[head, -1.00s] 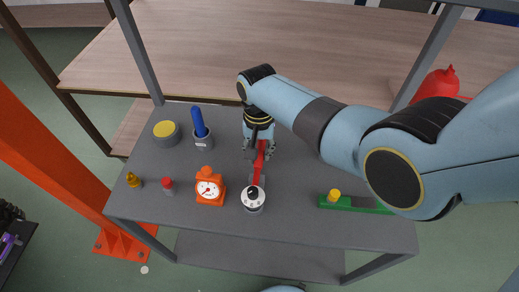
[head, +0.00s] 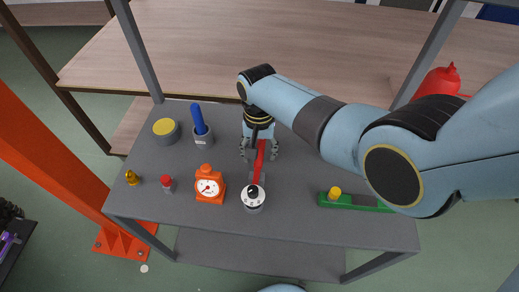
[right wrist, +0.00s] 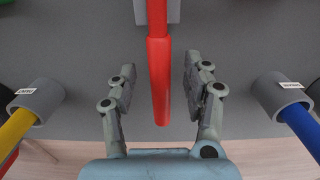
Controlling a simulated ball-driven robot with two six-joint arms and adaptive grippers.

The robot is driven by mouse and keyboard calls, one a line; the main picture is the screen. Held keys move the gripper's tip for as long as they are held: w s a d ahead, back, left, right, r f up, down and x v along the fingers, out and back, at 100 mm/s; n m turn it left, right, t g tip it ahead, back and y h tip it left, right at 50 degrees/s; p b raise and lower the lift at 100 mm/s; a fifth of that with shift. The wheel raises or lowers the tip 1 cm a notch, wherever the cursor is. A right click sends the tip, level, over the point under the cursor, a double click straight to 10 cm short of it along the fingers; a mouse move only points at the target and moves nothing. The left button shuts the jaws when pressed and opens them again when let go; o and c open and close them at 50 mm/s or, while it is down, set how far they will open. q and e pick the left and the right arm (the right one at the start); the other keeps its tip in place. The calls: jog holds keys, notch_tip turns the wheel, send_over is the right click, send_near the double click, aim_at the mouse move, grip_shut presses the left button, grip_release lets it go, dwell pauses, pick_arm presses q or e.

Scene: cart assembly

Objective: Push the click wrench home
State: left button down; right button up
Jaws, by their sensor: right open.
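The click wrench shows as a red bar (head: 258,168) on the grey table, running from under my right gripper to a white round dial (head: 252,198) with a black knob. In the right wrist view the red handle (right wrist: 158,80) lies between the two fingers, with a gap on each side, and its far end meets a grey block (right wrist: 157,11). My right gripper (head: 259,154) is open around the handle; it also shows in the right wrist view (right wrist: 159,80). How the wrench's far end sits at the dial is not clear. My left gripper is out of view.
A blue handle (head: 198,121) stands in a grey holder (head: 203,140). A yellow-topped cylinder (head: 165,130), an orange gauge (head: 209,187), a small red-capped piece (head: 166,181) and a brass piece (head: 132,178) stand left. A green bar (head: 350,202) lies right.

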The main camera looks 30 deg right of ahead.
notch_tip(320, 180, up, 12)
jog(key=shift+w, duration=0.15)
dwell(0.4)
